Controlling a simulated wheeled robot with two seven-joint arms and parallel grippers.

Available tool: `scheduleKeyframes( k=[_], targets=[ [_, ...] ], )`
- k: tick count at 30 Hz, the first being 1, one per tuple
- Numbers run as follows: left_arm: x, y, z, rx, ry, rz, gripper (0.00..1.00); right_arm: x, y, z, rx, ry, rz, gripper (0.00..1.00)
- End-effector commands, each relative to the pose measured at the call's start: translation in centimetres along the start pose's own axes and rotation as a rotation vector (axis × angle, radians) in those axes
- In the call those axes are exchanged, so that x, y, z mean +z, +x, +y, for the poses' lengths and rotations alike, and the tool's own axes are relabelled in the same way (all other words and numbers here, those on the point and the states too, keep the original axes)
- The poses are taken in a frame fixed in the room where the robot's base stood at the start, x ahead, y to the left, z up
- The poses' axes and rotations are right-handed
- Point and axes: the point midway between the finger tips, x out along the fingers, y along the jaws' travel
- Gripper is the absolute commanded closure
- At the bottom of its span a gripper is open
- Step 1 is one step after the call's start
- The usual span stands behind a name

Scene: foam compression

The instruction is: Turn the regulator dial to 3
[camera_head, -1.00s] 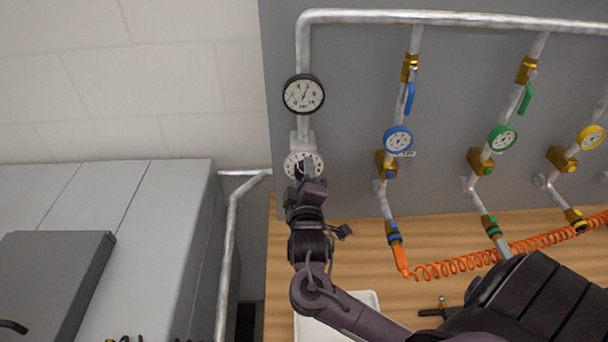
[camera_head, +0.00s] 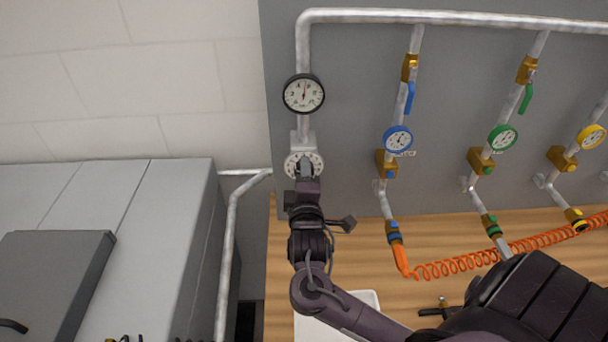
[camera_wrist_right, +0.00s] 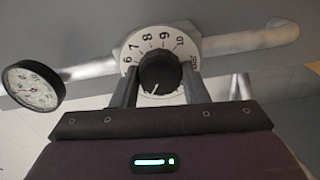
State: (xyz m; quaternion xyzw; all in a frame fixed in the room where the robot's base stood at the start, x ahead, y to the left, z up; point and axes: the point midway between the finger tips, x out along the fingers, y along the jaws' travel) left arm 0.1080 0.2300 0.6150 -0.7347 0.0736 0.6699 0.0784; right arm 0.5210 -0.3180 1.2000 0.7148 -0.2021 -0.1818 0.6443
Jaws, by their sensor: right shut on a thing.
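The regulator dial is a round white plate (camera_head: 290,164) with black numbers, below a round pressure gauge (camera_head: 304,94). My right gripper (camera_head: 305,168) reaches up to it and covers its middle in the head view. In the right wrist view the two fingers (camera_wrist_right: 158,90) are shut on the black knob (camera_wrist_right: 158,70), one on each side. The dial plate (camera_wrist_right: 147,40) shows 6, 7, 8, 9 and 10 along its upper part. The knob's white line points down and slightly left; numbers on that side are hidden. My left gripper is not in view.
Blue (camera_head: 398,139), green (camera_head: 502,138) and yellow (camera_head: 590,137) gauges with valves stand on pipes to the right. An orange coiled hose (camera_head: 450,268) hangs before the wooden surface (camera_head: 350,250). A grey cabinet (camera_head: 150,230) stands at left.

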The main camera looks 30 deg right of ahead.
Motion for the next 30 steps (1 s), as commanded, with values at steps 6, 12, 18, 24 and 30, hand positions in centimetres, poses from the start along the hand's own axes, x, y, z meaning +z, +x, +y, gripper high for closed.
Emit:
scheduleKeyframes(
  k=[6, 12, 18, 24, 30],
  targets=[
    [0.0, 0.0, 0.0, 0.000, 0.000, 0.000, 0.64, -0.1, 0.0, -0.1, -0.002, 0.000, 0.002, 0.43],
    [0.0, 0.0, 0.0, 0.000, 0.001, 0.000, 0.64, 0.0, 0.0, -0.1, -0.001, 0.001, 0.001, 0.38],
    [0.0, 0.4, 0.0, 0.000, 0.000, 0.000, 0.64, -0.1, -0.6, -0.2, -0.002, 0.002, 0.002, 0.38],
    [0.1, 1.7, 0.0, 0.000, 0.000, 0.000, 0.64, -0.1, -3.8, -0.5, -0.004, 0.004, 0.003, 0.38],
    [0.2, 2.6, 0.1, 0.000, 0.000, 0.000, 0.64, -0.1, -6.8, -0.3, -0.003, 0.003, 0.003, 0.38]
  ],
)
